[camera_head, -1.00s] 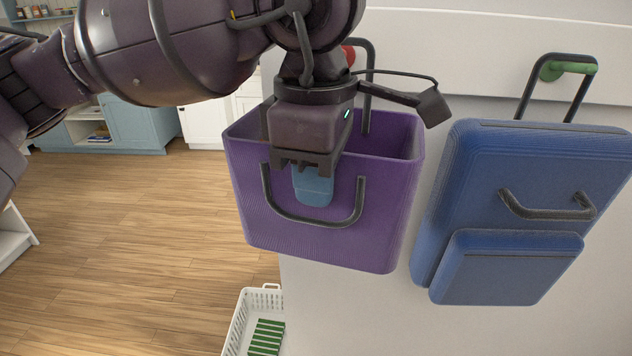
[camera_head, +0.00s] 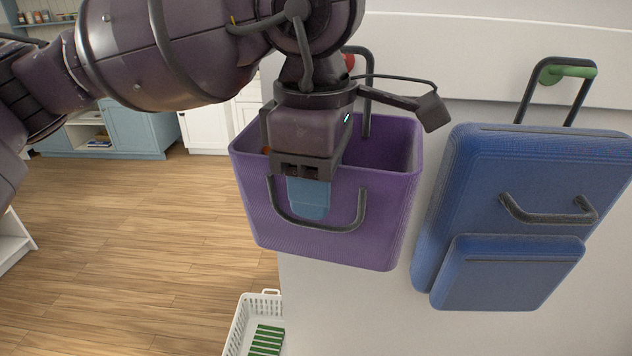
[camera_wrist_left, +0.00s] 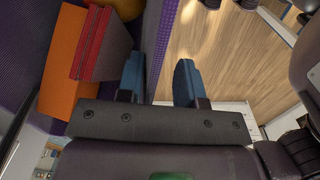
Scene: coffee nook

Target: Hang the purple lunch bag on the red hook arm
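The purple lunch bag (camera_head: 325,215) is in front of the white panel, open at the top. Its rear black handle (camera_head: 367,100) stands up beside the red hook arm (camera_head: 348,61); my wrist hides much of that spot, so I cannot tell if the handle rests on it. Its front handle (camera_head: 318,224) hangs down. My left gripper (camera_head: 308,195) is at the bag's front rim. In the left wrist view, its blue fingers (camera_wrist_left: 160,82) are apart, with the purple wall (camera_wrist_left: 163,45) between them and floor showing beside it. My right gripper is not in view.
A blue bag (camera_head: 520,200) hangs by its handle on a green hook arm (camera_head: 572,71) close on the right. Orange and red items (camera_wrist_left: 80,60) lie inside the purple bag. A white basket (camera_head: 240,325) stands on the floor below. Open floor lies left.

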